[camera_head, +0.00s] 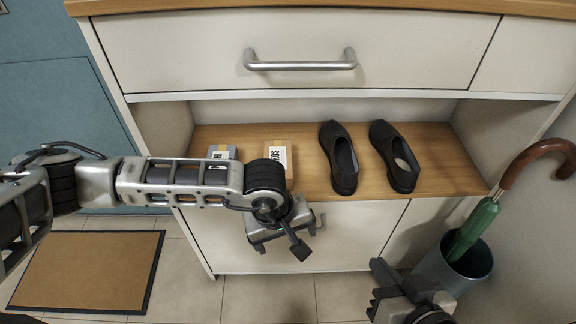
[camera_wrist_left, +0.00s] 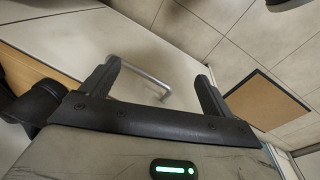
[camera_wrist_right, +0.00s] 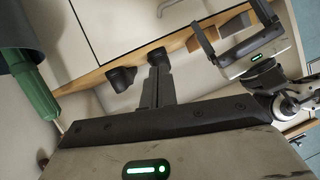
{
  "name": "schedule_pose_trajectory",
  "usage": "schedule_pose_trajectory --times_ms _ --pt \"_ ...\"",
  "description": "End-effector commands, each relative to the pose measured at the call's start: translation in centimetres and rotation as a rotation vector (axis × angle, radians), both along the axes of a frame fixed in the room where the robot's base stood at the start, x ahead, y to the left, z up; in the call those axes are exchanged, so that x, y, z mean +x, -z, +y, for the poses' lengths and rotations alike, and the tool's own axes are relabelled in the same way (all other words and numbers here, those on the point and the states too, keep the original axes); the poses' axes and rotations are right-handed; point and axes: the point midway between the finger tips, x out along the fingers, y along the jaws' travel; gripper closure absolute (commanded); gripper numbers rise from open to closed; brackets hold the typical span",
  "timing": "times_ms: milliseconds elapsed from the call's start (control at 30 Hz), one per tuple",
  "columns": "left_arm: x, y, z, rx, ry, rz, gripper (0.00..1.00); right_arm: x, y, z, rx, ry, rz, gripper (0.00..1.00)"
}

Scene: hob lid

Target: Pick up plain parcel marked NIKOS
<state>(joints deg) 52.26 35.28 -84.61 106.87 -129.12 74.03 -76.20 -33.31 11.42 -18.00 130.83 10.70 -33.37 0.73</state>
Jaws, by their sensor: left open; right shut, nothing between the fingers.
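A brown parcel (camera_head: 268,147) with a white label lies on the wooden shelf; my left arm covers its front, and the visible letters look like the end of NIKOS. A greyish parcel (camera_head: 214,154) with a white label lies to its left, also partly behind my arm. My left gripper (camera_head: 309,234) is open and empty, in front of the cabinet and below the shelf edge; in the left wrist view its spread fingers (camera_wrist_left: 158,68) have a cabinet handle behind them. My right gripper (camera_head: 376,283) is shut and empty at lower right; its closed fingers show in the right wrist view (camera_wrist_right: 159,60).
Two dark shoes (camera_head: 340,160) stand on the shelf (camera_head: 445,160) right of the parcels. A drawer with a metal handle (camera_head: 300,62) is above the shelf. A green umbrella (camera_head: 476,226) stands in a grey bin (camera_head: 450,272) at right. A brown mat (camera_head: 88,270) lies on the floor.

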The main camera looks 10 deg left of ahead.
Motion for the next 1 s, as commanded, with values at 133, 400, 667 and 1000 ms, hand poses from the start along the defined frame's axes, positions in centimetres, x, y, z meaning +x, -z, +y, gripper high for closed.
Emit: schedule_pose_trajectory --times_ms 133,400,667,1000 --pt "4.0 -2.1 2.7 0.223 0.167 -0.198 0.13 0.0 0.2 0.0 0.000 0.000 0.000 1.00" --pt "8.3 -2.8 4.5 0.302 0.209 -0.253 0.13 0.0 0.0 0.1 0.008 -0.001 -0.018 1.00" --pt "11.6 -2.8 5.4 0.297 0.211 -0.252 0.13 0.0 -0.5 0.3 0.021 -0.003 -0.046 1.00" --pt "15.6 -2.7 6.5 0.296 0.206 -0.252 0.13 0.1 -0.6 0.4 0.036 -0.006 -0.076 1.00"
